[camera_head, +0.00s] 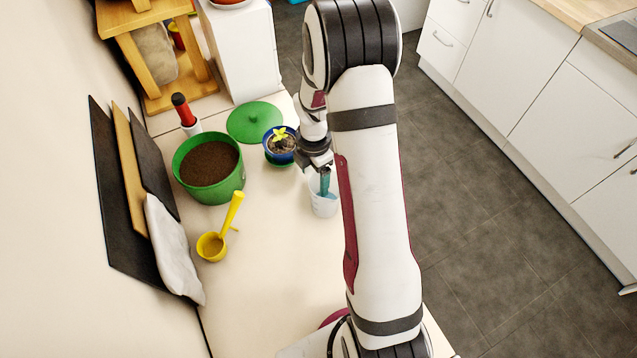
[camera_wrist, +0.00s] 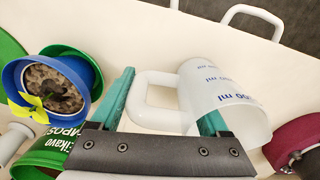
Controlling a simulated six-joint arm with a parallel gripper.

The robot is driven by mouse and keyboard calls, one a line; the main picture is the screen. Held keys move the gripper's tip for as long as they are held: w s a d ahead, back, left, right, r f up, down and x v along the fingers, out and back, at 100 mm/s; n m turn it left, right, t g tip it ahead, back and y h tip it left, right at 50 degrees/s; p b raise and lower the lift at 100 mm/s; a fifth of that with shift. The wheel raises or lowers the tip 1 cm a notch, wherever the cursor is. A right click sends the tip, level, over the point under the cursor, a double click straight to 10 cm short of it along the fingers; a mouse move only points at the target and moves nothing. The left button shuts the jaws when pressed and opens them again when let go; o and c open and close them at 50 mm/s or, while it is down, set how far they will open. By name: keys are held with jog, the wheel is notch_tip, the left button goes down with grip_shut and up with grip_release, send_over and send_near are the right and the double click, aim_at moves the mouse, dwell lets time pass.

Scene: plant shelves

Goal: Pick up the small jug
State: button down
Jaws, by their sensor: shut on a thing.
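The small jug (camera_head: 323,200) is a whitish translucent cup with blue "ml" markings and a white loop handle. It is on or just above the right part of the cream table; I cannot tell which. In the wrist view the jug (camera_wrist: 235,100) appears tilted, with its handle between my teal fingers. My gripper (camera_head: 324,182) reaches down to the jug's rim from above. In the wrist view my gripper (camera_wrist: 168,100) has one finger outside the handle and the other at the jug's wall, partly hidden by it. It is shut on the jug.
A blue pot with a yellow-flowered plant (camera_head: 281,142) stands close to the left of my gripper. Farther left are a green soil pot (camera_head: 209,190), a green lid (camera_head: 254,121) and a yellow scoop (camera_head: 211,246). The table (camera_head: 270,275) is clear in front.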

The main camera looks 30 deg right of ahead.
jog(key=shift+r, duration=0.9)
jog(key=r, duration=0.2)
jog(key=shift+s+d+r, duration=0.15)
jog(key=shift+d+r, duration=0.1)
jog(key=shift+r, duration=0.05)
jog(key=s+d+r, duration=0.6)
jog(key=s+d, duration=0.1)
jog(key=s, duration=0.1)
jog(key=w+a+r+m, duration=0.1)
jog(key=w+a+m, duration=1)
jog(key=m, duration=1.1)
jog(key=w+a+m, duration=0.3)
jog(key=a+m, duration=0.5)
jog(key=m, duration=0.3)
jog(key=w+a+m, duration=0.3)
jog(key=a+m, duration=0.5)
jog(key=m, duration=0.4)
jog(key=shift+w+r, duration=0.25)
jog(key=shift+w, duration=0.15)
